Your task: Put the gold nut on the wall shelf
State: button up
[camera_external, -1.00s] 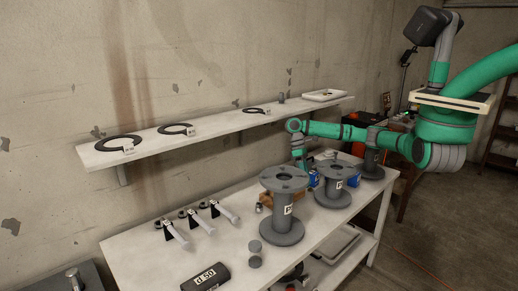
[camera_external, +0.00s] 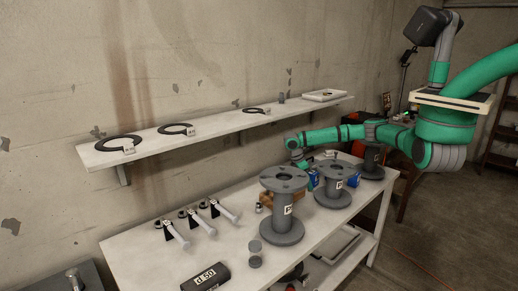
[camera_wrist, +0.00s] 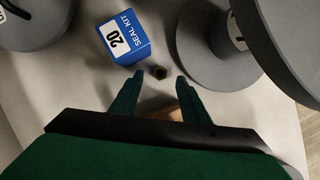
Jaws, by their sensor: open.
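A small, dark brownish-gold nut (camera_wrist: 159,72) lies on the bench top in the wrist view, close to the blue seal kit box (camera_wrist: 124,36). My gripper (camera_wrist: 160,78) is open and empty, with one fingertip on each side of the nut in that view; whether the fingers are down at its height I cannot tell. In the external view my gripper (camera_external: 302,164) is low over the bench behind the flanged spools, and I cannot make out the nut there. The white wall shelf (camera_external: 215,129) runs along the wall above the bench.
Grey flanged spools (camera_external: 284,212) stand in front of my gripper, one close on its right in the wrist view (camera_wrist: 205,50). A wooden block (camera_external: 267,199) lies behind the front spool. The shelf holds black rings, a small grey cylinder and a white tray (camera_external: 326,96), with bare stretches between.

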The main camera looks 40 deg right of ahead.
aim_at(308, 191)
jog(key=shift+x, duration=1.1)
grip_shut()
jog(key=shift+r, duration=0.15)
notch_tip(308, 191, up, 11)
jog(key=d, duration=1.2)
jog(key=s+d, duration=0.1)
jog(key=d, duration=0.5)
jog(key=shift+r, duration=0.4)
